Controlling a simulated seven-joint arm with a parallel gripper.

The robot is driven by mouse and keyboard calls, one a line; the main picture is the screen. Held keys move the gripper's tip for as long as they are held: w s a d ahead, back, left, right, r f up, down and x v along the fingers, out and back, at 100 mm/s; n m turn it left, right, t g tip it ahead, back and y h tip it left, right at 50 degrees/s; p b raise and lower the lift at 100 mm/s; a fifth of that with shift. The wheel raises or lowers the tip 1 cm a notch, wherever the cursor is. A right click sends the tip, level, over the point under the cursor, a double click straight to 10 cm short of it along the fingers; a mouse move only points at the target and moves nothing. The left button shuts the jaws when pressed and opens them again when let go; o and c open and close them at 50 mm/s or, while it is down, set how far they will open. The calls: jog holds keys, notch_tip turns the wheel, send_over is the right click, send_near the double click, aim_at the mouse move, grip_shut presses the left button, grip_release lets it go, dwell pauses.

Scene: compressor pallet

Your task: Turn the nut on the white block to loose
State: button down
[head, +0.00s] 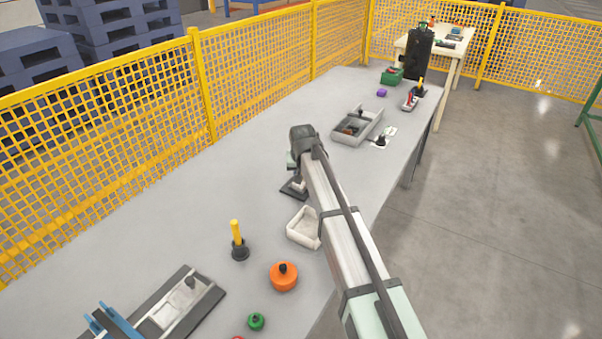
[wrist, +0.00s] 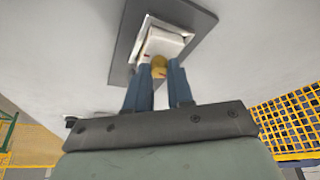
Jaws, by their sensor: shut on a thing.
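The white block (wrist: 162,44) stands on a dark grey base plate (wrist: 125,50) in the wrist view. A brass-yellow nut (wrist: 159,66) sits on the block's near side. My gripper (wrist: 160,75) has its two blue fingers on either side of the nut and is shut on it. In the head view my arm's end covers most of the block, and a corner of the dark plate (head: 290,192) shows below it. The fingers and nut are hidden there.
A white tray (head: 303,228), an orange round part (head: 284,277), and a yellow peg in a black holder (head: 238,240) stand nearer on the grey table. A grey divided tray (head: 345,138) lies beyond my arm. A yellow mesh fence (head: 160,110) runs behind the table.

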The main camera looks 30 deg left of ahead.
jog(key=shift+w+n+g+y, duration=0.1)
jog(key=shift+n+g+y, duration=0.25)
jog(key=shift+n, duration=1.05)
jog(key=c, duration=1)
grip_release()
jog(key=shift+d+r, duration=0.1)
jog(key=shift+r, duration=0.05)
jog(key=v, duration=1.3)
jog(key=shift+d+r, duration=0.15)
jog(key=shift+r, duration=0.05)
